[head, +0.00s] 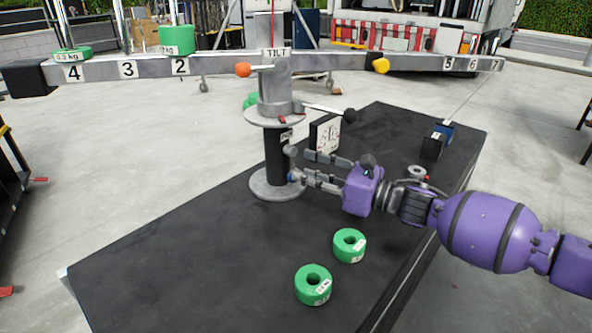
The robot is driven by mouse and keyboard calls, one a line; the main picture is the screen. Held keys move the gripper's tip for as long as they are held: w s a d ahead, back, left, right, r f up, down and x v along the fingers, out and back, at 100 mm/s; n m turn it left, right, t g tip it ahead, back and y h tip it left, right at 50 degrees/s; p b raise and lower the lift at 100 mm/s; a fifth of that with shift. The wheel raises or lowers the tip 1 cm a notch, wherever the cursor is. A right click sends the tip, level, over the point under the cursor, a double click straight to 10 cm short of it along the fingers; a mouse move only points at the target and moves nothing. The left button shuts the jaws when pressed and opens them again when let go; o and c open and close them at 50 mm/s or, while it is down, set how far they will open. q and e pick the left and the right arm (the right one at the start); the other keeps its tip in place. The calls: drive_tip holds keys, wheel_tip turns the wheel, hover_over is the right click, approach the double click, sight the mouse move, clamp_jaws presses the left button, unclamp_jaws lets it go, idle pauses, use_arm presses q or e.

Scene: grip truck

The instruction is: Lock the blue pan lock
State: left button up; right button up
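My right gripper (298,168) reaches in from the right, beside the black column (277,155) of the metal stand. Its two fingers are apart, with a visible gap between them, and their tips are close to the column above its round base (262,190). A small blue spot (291,177) shows at the lower fingertip. It may be the blue pan lock, but the fingers partly hide it and it is too small to be sure. I cannot tell whether the fingers touch it. My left gripper is not in view.
The long numbered beam (215,65) crosses above, with an orange knob (242,69) and a yellow knob (381,65). A black-knobbed lever (325,109) sticks out above my gripper. Green weights (349,245) (313,285) lie on the black platform (190,270), whose front left is clear.

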sight(293, 167)
drive_tip(key=shift+b+x, duration=0.3)
drive_tip(key=shift+x, duration=1.3)
drive_tip(key=shift+c, duration=0.6)
